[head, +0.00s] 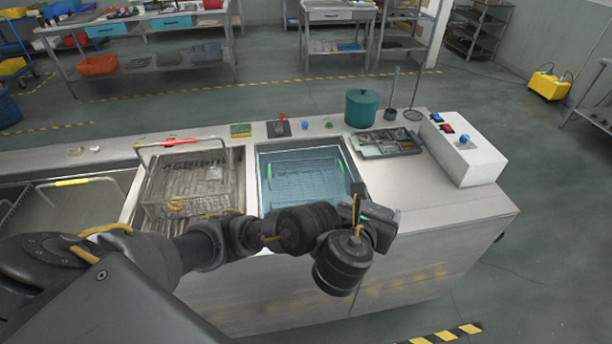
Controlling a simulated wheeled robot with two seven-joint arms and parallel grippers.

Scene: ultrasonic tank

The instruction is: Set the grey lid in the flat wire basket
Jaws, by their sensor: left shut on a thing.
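My left gripper (357,208) is over the front right corner of the middle water-filled tank, by the counter's front edge. It is shut on a small dark piece, which seems to be the grey lid (358,188). Only a little of it shows, and its shape is hard to tell. A wire basket (146,190) with a red-gripped handle is at the tank left of the water. Another wire basket (305,180) shows in the blue water. I cannot tell for certain which one is the flat basket. My right gripper is not in view.
A grey tray (362,152) of small parts lies right of the water, with a teal pot (361,108) behind it. A white control box (462,150) stands at the right end. The counter right of my gripper (450,203) is clear. A handle (75,182) rises at far left.

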